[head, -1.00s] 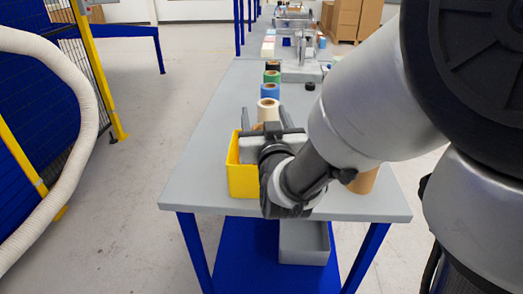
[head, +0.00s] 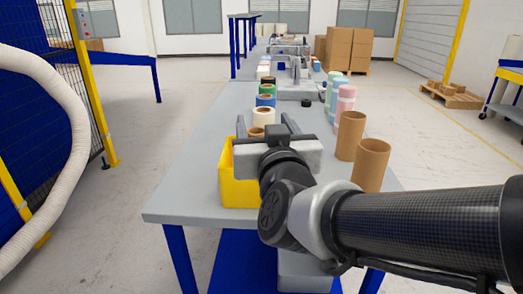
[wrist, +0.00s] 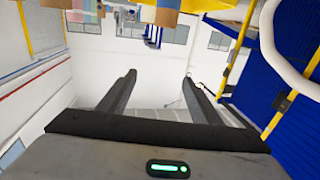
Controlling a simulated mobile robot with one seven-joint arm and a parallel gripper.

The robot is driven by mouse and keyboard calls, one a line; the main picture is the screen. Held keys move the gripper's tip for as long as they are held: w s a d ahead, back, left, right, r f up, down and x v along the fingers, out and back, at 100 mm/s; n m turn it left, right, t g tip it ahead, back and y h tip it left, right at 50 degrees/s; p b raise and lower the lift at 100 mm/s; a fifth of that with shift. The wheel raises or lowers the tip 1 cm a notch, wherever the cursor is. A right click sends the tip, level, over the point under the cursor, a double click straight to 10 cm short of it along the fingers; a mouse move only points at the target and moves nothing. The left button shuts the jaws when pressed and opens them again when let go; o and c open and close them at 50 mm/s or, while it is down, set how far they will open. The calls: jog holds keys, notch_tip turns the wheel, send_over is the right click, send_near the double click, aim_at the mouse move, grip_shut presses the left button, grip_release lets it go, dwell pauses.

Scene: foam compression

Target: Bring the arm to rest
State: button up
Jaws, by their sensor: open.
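My gripper (head: 264,130) is open and empty. In the head view its two dark fingers point away from me, above the yellow bin (head: 240,188) on the grey table (head: 190,190). My arm comes in from the right and hides part of the bin and the table's front. In the wrist view the open fingers (wrist: 158,85) stand well apart with nothing between them, and the room looks turned over behind them.
Brown cardboard tubes (head: 371,165) stand right of my gripper. Behind them are pink (head: 345,103) and light-green rolls (head: 336,92). A row with a white roll (head: 263,118) and a blue roll (head: 265,101) runs beyond the bin. A white hose (head: 65,165) hangs at far left.

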jog(key=s+d+f+m+g+h, duration=0.1)
jog(key=s+d+f+g, duration=0.5)
jog(key=s+d, duration=0.15)
jog(key=s+d+f+m+g+h, duration=0.1)
jog(key=s+d+f+g+h, duration=0.1)
jog(key=s+d+f+g, duration=0.6)
notch_tip(320, 180, up, 25)
jog(key=s+t+p, duration=0.1)
jog(key=s+p, duration=0.1)
jog(key=p, duration=2.2)
jog(key=shift+s+a+r+t+p, duration=0.15)
jog(key=shift+s+a+t+p, duration=0.15)
jog(key=shift+a+t+p, duration=0.1)
